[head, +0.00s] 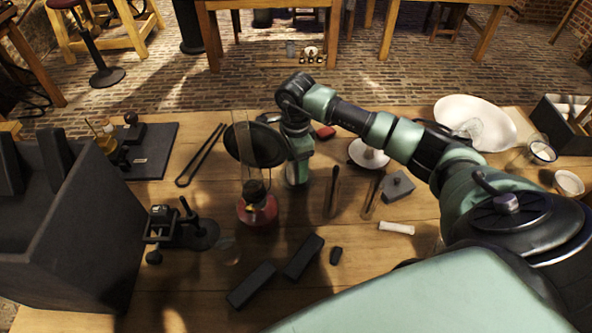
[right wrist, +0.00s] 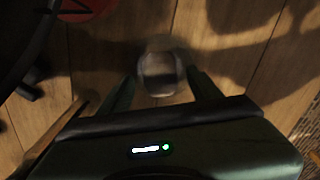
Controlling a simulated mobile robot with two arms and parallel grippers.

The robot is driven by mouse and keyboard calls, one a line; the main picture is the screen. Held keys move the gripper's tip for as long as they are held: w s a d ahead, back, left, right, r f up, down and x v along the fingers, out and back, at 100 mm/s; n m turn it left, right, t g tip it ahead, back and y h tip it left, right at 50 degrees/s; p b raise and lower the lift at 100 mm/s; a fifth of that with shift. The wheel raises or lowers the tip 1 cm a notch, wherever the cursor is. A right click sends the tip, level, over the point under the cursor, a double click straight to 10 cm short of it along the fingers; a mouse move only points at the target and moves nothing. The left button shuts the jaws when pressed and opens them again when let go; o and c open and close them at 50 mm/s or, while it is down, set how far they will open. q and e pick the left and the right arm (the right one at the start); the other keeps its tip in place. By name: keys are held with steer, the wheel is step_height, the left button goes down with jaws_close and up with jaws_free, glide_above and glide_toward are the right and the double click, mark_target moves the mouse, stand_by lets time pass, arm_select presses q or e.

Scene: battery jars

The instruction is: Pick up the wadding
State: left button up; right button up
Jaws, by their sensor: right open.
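My right gripper (head: 298,178) points down at the table, just right of the red-based lamp. Its fingertips are hard to make out in the head view. In the right wrist view my right gripper (right wrist: 158,85) has its two fingers spread apart. A small, pale grey, blurred piece (right wrist: 158,72) shows between and just beyond the fingertips. It may be the wadding, but the picture is too dark to be sure. It is hidden in the head view behind the lamp or my gripper. My left gripper is not in view.
The lamp (head: 257,211) with a tall glass chimney and a dark round disc (head: 255,146) stand close beside my gripper. A white roll (head: 397,227), dark blocks (head: 303,257) and a white dish (head: 476,123) lie around. Bare wood shows at front left.

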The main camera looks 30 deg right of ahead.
mark_target(296, 166)
jaws_close()
steer(key=shift+r, duration=0.1)
step_height(296, 166, up, 20)
steer(key=b, duration=0.2)
stand_by(0.4)
